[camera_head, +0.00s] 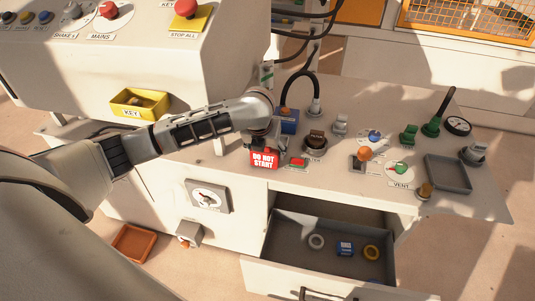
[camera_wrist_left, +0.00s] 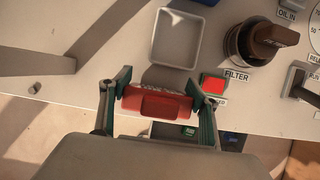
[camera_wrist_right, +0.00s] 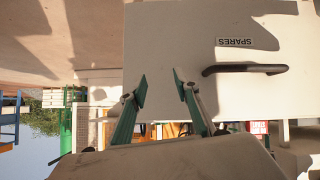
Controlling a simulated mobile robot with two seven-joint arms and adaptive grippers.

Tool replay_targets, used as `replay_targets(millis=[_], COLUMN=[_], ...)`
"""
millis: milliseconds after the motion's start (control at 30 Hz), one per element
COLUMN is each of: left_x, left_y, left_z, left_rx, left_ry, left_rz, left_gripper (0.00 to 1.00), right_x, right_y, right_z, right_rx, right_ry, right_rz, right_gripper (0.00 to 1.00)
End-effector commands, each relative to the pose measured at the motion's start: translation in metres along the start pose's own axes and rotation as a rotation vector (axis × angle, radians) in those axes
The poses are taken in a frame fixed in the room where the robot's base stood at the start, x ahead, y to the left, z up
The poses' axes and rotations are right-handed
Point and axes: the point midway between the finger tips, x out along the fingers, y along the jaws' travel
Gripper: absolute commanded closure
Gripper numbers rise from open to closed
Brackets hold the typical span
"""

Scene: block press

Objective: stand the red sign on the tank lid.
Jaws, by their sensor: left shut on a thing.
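The red sign (camera_head: 264,159), lettered DO NOT START, is at the front left of the bench top. My left gripper (camera_head: 262,138) is shut on it; the left wrist view shows the sign (camera_wrist_left: 157,104) between both fingers. It is at the bench's front edge; whether it touches the top I cannot tell. I cannot single out the tank lid for certain; a dark round cap with a brown handle (camera_head: 315,139) stands right of the sign, by the FILTER label. My right gripper (camera_wrist_right: 161,82) is open and empty, before a panel labelled SPARES (camera_wrist_right: 234,42).
A pale square tray (camera_wrist_left: 177,38) lies just beyond the sign. A red button (camera_head: 298,162) is close to its right. An open drawer (camera_head: 282,252) with tape rolls juts out below. A grey tray (camera_head: 434,183), levers and knobs occupy the right side.

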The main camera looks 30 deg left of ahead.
Motion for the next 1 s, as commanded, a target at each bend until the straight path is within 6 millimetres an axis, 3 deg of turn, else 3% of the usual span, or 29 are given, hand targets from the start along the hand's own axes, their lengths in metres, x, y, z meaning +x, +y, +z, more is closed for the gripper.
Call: replay_targets(millis=[33,400,433,500,867,1000], left_x=[0.007,0.007,0.007,0.007,0.006,-0.01], left_y=[0.0,0.0,0.0,0.0,-0.001,0.0], left_z=[-0.003,-0.002,-0.002,-0.002,-0.002,0.001], left_rx=[-0.001,0.0,0.0,0.0,0.0,0.001], left_ry=[0.002,-0.003,-0.003,-0.003,-0.003,-0.007], left_rz=[-0.001,-0.001,-0.001,-0.001,-0.002,-0.002], left_gripper=[0.61,0.61,0.36,0.22,0.22,0.22], right_x=[0.001,0.0,0.0,0.0,-0.001,-0.003], right_y=[0.0,0.003,0.002,0.002,0.001,0.003], right_z=[0.002,-0.003,-0.003,-0.002,0.001,-0.008], right_rx=[-0.002,-0.004,-0.004,-0.004,-0.002,-0.002], right_ry=[0.0,0.005,0.004,0.003,-0.002,0.008], right_rz=[0.001,0.004,0.003,0.003,0.001,0.003], right_gripper=[0.69,0.69,0.69,0.69,0.69,0.69])
